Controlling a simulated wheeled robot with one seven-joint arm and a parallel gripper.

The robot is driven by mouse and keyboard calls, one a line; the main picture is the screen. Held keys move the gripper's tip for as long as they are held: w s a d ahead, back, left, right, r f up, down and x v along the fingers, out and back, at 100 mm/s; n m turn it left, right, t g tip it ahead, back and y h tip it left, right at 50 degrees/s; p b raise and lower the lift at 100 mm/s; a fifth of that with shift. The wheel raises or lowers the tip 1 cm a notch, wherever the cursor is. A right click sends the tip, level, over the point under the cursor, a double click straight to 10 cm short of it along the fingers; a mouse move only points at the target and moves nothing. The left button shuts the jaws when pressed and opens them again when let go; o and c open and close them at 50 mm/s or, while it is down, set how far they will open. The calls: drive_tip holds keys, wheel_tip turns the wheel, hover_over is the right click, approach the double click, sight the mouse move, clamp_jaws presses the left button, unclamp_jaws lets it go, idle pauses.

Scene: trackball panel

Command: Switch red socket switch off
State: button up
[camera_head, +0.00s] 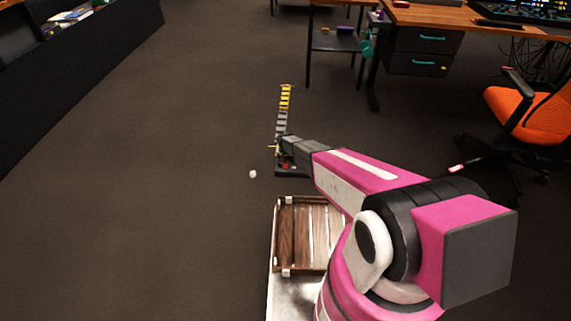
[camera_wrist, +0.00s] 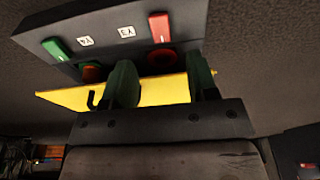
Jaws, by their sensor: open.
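In the wrist view a grey panel shows a red switch (camera_wrist: 160,27) beside the label Y3 and a green switch (camera_wrist: 55,48) beside the label Y4. A round red part (camera_wrist: 161,60) sits below the red switch. My gripper (camera_wrist: 164,76) is open, its two dark green fingers apart, with nothing seen held between them. The red switch lies beyond the fingers, between them sideways, and I see no contact. In the head view my gripper is at the dark panel (camera_head: 291,172), where a small red spot shows. My arm hides part of that panel.
A yellow plate (camera_wrist: 160,91) spans behind the fingers. A yellow-and-grey segmented strip (camera_head: 284,105) stands behind the panel. A wooden tray (camera_head: 276,235) is in front, a small white ball (camera_head: 252,174) on the floor. An orange chair (camera_head: 530,112) and desk (camera_head: 430,14) are right. Floor at left is clear.

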drive_tip(key=shift+s+r, duration=0.2)
drive_tip(key=shift+r, duration=0.6)
drive_tip(key=shift+s+r, duration=0.15)
drive_tip(key=shift+r, duration=0.65)
drive_tip(key=shift+r, duration=0.1)
drive_tip(key=s+d+r, duration=0.7)
drive_tip(key=s+r, duration=0.3)
drive_tip(key=r, duration=0.3)
drive_tip(key=s+d+r+g, duration=0.1)
drive_tip(key=s+d+r, duration=0.7)
drive_tip(key=s+r, duration=0.3)
drive_tip(key=s+d+r+g, duration=0.1)
drive_tip(key=s+d+r, duration=0.7)
drive_tip(key=s+r, duration=0.3)
wheel_tip(320, 180, up, 4)
drive_tip(key=shift+d+f, duration=0.15)
drive_tip(key=shift+d, duration=0.1)
